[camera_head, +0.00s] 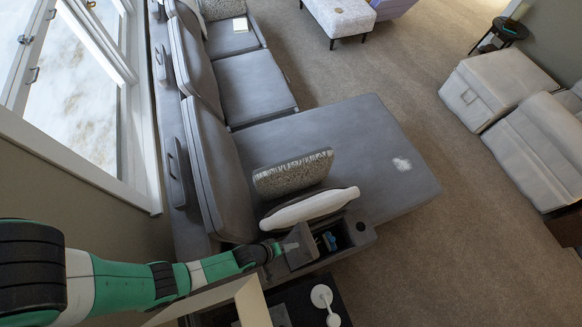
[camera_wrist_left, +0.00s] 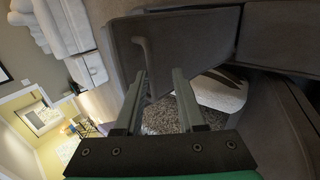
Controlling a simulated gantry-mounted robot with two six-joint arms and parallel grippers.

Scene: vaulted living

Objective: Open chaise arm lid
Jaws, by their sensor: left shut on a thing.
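The chaise arm lid (camera_head: 299,246) is a grey padded panel, tilted up at the near end of the grey sectional's chaise. Beside it the arm compartment (camera_head: 347,238) is open, with a small blue thing (camera_head: 330,241) inside. My left gripper (camera_head: 284,247) is at the lid's left side. In the left wrist view the lid (camera_wrist_left: 195,42) fills the top middle and carries a bar handle (camera_wrist_left: 143,52). My right gripper is not in view.
A white cushion (camera_head: 309,207) and a patterned cushion (camera_head: 292,174) lean on the chaise close beside the arm. A cup holder (camera_head: 361,226) is at the arm's right end. A white lamp-like object (camera_head: 322,296) stands nearby. Carpet (camera_head: 470,240) to the right is clear.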

